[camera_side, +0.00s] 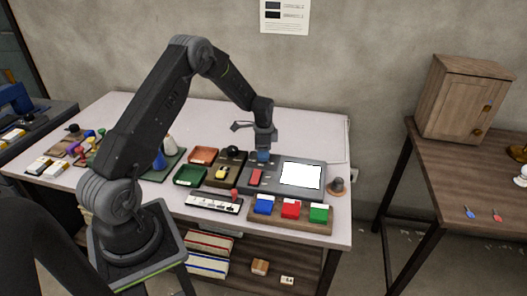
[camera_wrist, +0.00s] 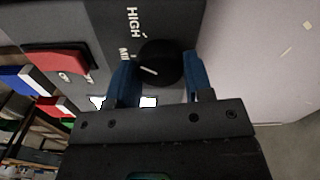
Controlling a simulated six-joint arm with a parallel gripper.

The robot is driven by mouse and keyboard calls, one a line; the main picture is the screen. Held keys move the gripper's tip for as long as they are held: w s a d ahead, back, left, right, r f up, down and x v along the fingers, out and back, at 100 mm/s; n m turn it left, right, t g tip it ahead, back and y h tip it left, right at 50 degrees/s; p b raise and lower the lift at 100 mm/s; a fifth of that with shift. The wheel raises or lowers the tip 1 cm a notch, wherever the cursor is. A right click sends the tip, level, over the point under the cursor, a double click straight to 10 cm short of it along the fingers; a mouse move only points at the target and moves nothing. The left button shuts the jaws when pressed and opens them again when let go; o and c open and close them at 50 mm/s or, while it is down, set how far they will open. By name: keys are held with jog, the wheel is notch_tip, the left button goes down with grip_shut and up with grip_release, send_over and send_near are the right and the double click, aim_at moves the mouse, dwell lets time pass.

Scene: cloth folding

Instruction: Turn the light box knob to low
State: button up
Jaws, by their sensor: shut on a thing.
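The light box (camera_side: 318,192) is a dark grey panel with a glowing white screen (camera_side: 301,175) and a red switch (camera_side: 256,177). Its round black knob (camera_wrist: 163,52) shows in the wrist view, with a short white pointer line on the left part of its top. The printed word HIGH and a partly hidden label starting with MI lie left of the knob. My gripper (camera_wrist: 159,66) has its blue fingers shut on the knob, one on each side. In the side view my gripper (camera_side: 263,155) hides the knob at the box's back left.
A white power strip (camera_side: 214,203), a green tray (camera_side: 190,176) and a red tray (camera_side: 203,156) lie to the left. The table behind the box is clear.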

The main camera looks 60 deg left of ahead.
jog(key=n, duration=1.4)
jog(key=shift+a+n, duration=0.1)
jog(key=shift+n, duration=1.8)
jog(key=o, duration=0.9)
jog(key=shift+o, duration=0.2)
